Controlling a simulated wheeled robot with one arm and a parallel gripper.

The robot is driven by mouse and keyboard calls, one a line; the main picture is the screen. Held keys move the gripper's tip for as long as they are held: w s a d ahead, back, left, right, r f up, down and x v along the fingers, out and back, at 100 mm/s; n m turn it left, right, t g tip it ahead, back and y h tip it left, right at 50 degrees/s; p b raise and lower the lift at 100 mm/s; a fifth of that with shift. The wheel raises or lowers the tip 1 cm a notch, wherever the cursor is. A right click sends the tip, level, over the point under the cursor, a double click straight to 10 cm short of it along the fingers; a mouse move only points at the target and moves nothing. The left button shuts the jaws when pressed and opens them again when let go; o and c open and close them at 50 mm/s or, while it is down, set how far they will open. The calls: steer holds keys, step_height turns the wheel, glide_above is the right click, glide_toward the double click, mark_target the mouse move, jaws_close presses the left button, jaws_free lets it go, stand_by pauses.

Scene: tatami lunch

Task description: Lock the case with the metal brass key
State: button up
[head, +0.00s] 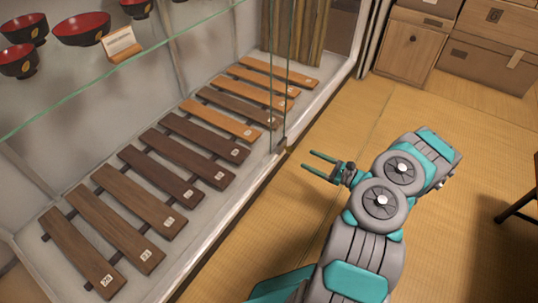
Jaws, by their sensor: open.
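The case is a large glass display case with a pale sill (232,206), filling the left half of the head view. Upright greenish glass edges (285,95) show near its right part; I cannot tell whether its doors are fully shut. No lock can be made out. No brass key is seen in this view. My gripper (308,160) is open and empty, with its two teal fingers pointing left toward the case front. It appears just in front of the case, apart from the glass edges.
Inside the case are several wooden slats (180,163) with small labels, and red-black bowls (82,29) with a card (122,44) on a glass shelf. Wooden cabinets and boxes (408,45) stand at the back right. Tatami floor (345,120) is clear between. A dark furniture leg (518,205) shows at right.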

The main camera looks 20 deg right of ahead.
mark_target(287, 149)
steer(key=shift+n, duration=0.3)
steer(key=x, duration=0.7)
steer(key=shift+w+a+b, duration=0.2)
steer(key=shift+w+b, duration=0.1)
steer(key=shift+b, duration=0.1)
steer(key=shift+c, duration=0.3)
jaws_close()
